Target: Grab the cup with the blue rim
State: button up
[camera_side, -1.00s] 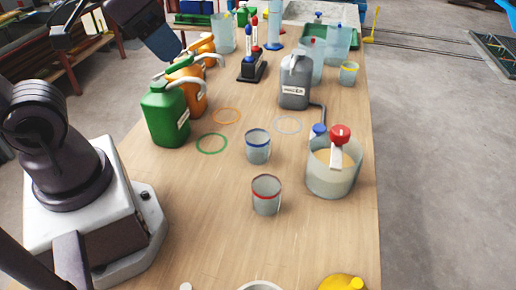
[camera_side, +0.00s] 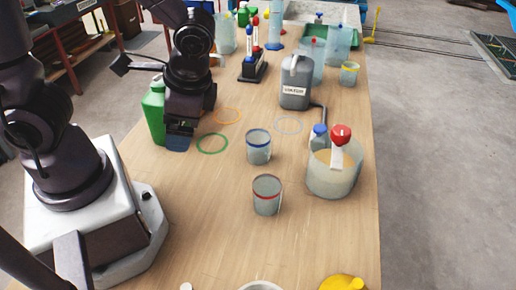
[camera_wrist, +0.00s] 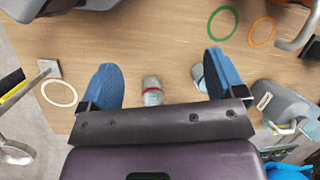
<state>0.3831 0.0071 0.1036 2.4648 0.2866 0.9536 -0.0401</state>
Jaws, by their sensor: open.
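The cup with the blue rim (camera_side: 258,150) stands upright on the wooden table in the side view, near the middle. It also shows in the wrist view (camera_wrist: 198,76), partly hidden, just left of the right blue finger pad. A similar cup with a red rim (camera_side: 266,197) stands nearer in the side view, and shows between the fingers in the wrist view (camera_wrist: 152,92). My gripper (camera_side: 179,138) is open and empty, above the table to the left of the blue-rimmed cup. In the wrist view its two blue finger pads (camera_wrist: 164,80) are wide apart.
A grey jerrycan (camera_side: 296,84) stands behind the cups. A green jug (camera_side: 153,112) is behind my gripper. A green ring (camera_side: 212,151) lies flat between gripper and cup. The near table is mostly clear.

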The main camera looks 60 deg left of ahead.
jog(key=a+f+m+g+y, duration=0.1)
jog(key=a+f+m+y, duration=0.3)
jog(key=f+y, duration=0.15)
jog(key=m+t, duration=2)
jog(key=m, duration=0.3)
send_near(265, 132)
jog(key=a, duration=0.1)
jog(key=s+a+r, duration=0.1)
jog(key=a, duration=0.1)
jog(key=a+r, duration=0.1)
jog(key=shift+s+a, duration=0.35)
jog(key=shift+a, duration=0.05)
jog(key=d+h, duration=0.1)
jog(key=w+h, duration=0.1)
jog(key=d+f+h, duration=0.1)
jog(key=shift+w+d+f+m, duration=0.1)
jog(key=shift+w+d+m, duration=0.15)
jog(key=shift+d+m, duration=0.05)
jog(key=shift+w+d, duration=0.15)
jog(key=shift+w, duration=0.4)
jog(key=x, duration=0.6)
jog(key=shift+w, duration=0.25)
jog(key=c, duration=1)
